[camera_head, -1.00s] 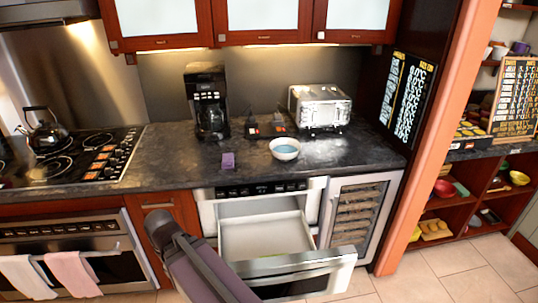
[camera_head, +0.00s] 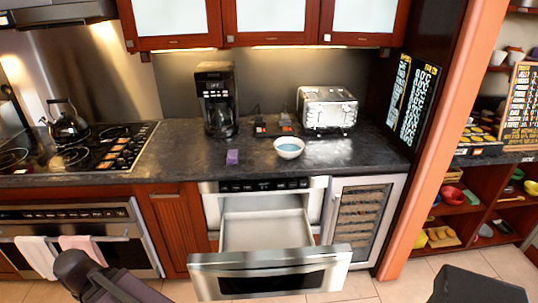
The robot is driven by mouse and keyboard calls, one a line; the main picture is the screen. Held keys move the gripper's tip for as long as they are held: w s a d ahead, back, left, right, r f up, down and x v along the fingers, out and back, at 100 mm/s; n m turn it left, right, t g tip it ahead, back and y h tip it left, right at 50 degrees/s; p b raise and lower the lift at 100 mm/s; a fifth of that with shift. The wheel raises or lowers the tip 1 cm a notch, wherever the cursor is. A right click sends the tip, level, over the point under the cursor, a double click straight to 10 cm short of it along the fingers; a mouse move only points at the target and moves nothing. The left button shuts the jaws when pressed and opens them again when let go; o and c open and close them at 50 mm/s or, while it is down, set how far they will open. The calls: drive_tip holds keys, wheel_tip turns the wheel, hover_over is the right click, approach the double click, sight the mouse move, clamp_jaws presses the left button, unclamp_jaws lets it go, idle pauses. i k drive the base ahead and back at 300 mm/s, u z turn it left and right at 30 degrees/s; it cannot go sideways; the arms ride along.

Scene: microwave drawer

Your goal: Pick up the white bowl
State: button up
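The white bowl (camera_head: 289,152) stands upright on the dark countertop (camera_head: 190,165), near its front edge and above the open microwave drawer (camera_head: 262,232). Its inside looks blue. Nothing covers it. A dark link of my arm shows at the bottom left, well apart from the bowl. A black block cut off at the bottom right may also be part of my arm. My gripper's fingers are not visible, so I see nothing held.
The drawer front (camera_head: 270,272) juts out below the counter. Behind the bowl stand a coffee maker (camera_head: 216,105) and a silver toaster (camera_head: 327,108). A small purple item (camera_head: 232,157) lies to its left. The counter right of the bowl is clear.

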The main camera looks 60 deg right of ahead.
sight(287, 147)
drive_tip(key=u, duration=1.1)
drive_tip(key=k, duration=2.05)
drive_tip(key=z, duration=1.25)
